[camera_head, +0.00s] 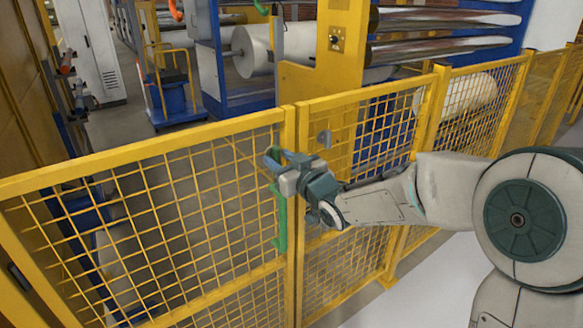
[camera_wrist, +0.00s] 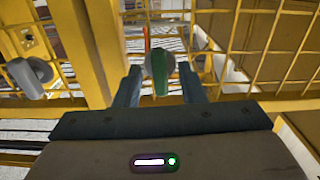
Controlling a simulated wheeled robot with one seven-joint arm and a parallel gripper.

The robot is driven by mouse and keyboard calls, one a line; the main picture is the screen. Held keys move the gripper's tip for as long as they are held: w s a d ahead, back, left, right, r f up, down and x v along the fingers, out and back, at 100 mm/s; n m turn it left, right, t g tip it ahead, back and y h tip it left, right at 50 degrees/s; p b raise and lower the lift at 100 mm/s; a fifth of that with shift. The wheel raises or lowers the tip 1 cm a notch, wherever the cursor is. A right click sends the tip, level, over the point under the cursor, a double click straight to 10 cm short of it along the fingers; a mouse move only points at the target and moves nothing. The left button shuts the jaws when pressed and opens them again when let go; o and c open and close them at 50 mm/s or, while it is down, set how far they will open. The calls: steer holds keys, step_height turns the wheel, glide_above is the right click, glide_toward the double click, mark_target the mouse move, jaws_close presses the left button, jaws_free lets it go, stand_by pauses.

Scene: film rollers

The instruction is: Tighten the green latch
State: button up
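The green latch (camera_head: 280,225) hangs on the yellow fence gate beside the post in the head view. Its long lower part points down, and its top is partly hidden by my gripper (camera_head: 277,165). In the wrist view, the end of the latch (camera_wrist: 160,72), green with a grey face, lies between the two fingers of my gripper (camera_wrist: 160,84). The fingers are apart, one on each side of it. Narrow gaps seem to show beside it, so the fingers do not look closed on it.
Yellow mesh fence panels (camera_head: 170,215) and a yellow post (camera_head: 290,200) stand right at my gripper. A grey handle (camera_wrist: 30,76) sits left in the wrist view. Behind the fence are film rollers (camera_head: 440,52) and a blue cart (camera_head: 172,100).

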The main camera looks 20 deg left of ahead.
steer(key=v, duration=1.3)
steer(key=shift+s+d, duration=0.2)
steer(key=d+f+m+h+p, duration=0.1)
steer(key=d+f+m+h, duration=0.15)
steer(key=d+h, duration=0.45)
steer(key=d+f+m+h, duration=0.2)
steer(key=d+m+h, duration=0.25)
steer(key=d, duration=0.45)
steer(key=s+d+f+m+g+h+p, duration=0.1)
steer(key=s+d+g, duration=0.3)
steer(key=s, duration=0.5)
steer(key=s+d+f+m+g+h, duration=0.1)
steer(key=s+d+f+m+g, duration=0.1)
steer(key=s, duration=0.6)
steer(key=d+g, duration=0.1)
steer(key=g, duration=0.1)
steer(key=shift+s+d+f+m+g+p, duration=0.25)
steer(key=shift+s+d+m+g+p, duration=0.05)
steer(key=shift+s+d+g+p, duration=0.1)
